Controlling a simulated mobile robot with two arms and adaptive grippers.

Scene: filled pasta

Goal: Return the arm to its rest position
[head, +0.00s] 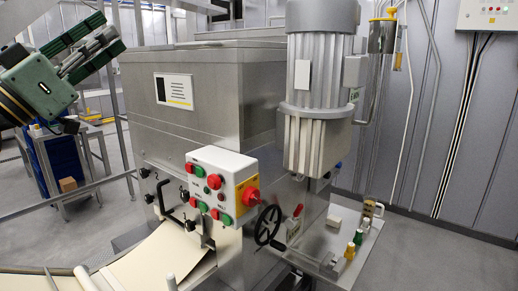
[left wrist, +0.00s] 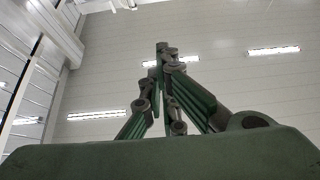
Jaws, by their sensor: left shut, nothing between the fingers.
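My left gripper (head: 88,45) is raised at the upper left of the head view, in the air left of the steel machine. It is green with dark joints, tilted up to the right, and holds nothing. In the left wrist view my left gripper (left wrist: 163,50) points up toward the ceiling, and its fingers meet at the tips. It is apart from the machine. My right gripper is not in either view.
A steel machine (head: 215,75) fills the middle, with a control box (head: 221,180) of red and green buttons, a black handwheel (head: 267,226) and a motor (head: 318,90). A pale dough sheet (head: 160,262) lies in front. A blue crate (head: 62,160) stands behind at left.

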